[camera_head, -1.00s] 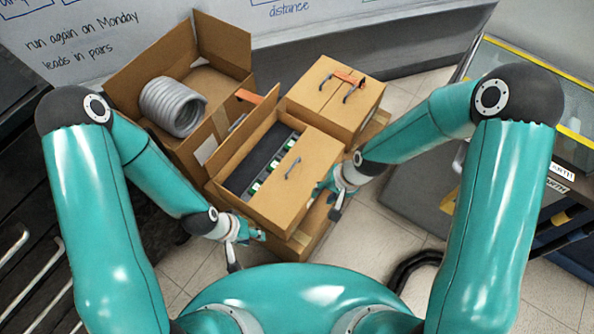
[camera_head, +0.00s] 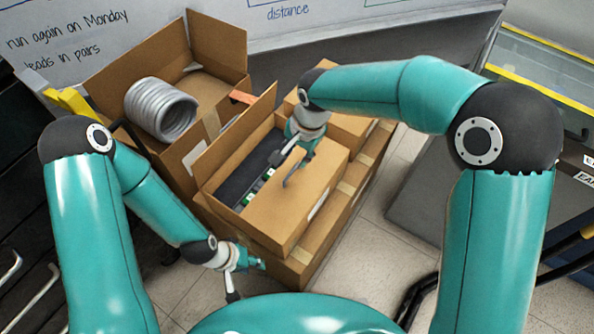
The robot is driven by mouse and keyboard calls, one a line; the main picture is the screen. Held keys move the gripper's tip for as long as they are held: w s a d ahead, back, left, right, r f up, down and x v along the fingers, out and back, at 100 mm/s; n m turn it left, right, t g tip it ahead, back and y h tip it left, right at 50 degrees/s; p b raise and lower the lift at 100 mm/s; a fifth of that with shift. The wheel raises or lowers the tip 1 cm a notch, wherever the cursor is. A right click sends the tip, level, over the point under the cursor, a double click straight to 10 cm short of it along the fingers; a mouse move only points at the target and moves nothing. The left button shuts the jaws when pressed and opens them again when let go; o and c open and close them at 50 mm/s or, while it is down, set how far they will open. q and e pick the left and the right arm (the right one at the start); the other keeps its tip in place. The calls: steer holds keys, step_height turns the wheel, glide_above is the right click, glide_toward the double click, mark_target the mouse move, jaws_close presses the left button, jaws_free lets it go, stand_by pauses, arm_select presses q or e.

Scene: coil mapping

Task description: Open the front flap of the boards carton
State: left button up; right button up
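The boards carton (camera_head: 262,218) is the brown box in the middle, with dark foam and a row of green-edged boards (camera_head: 257,190) inside. One flap (camera_head: 236,130) stands up along its far left side. A broad cardboard panel (camera_head: 315,185) covers its right part. My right gripper (camera_head: 286,170) is over the carton, pointing down at the edge between the boards and this panel; its fingers look spread. My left gripper (camera_head: 246,280) is open and empty, low by the carton's near left corner.
An open carton with a grey coil (camera_head: 161,108) stands at the back left. A closed carton (camera_head: 345,128) behind the boards carton is partly hidden by my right arm. A grey cabinet (camera_head: 400,195) stands at right.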

mark_target(291, 174)
steer(key=f, duration=0.3)
steer(key=a+f, duration=0.1)
steer(key=f, duration=0.2)
steer(key=w+f+b, duration=0.1)
steer(key=f, duration=0.2)
steer(key=shift+a, duration=0.2)
jaws_close()
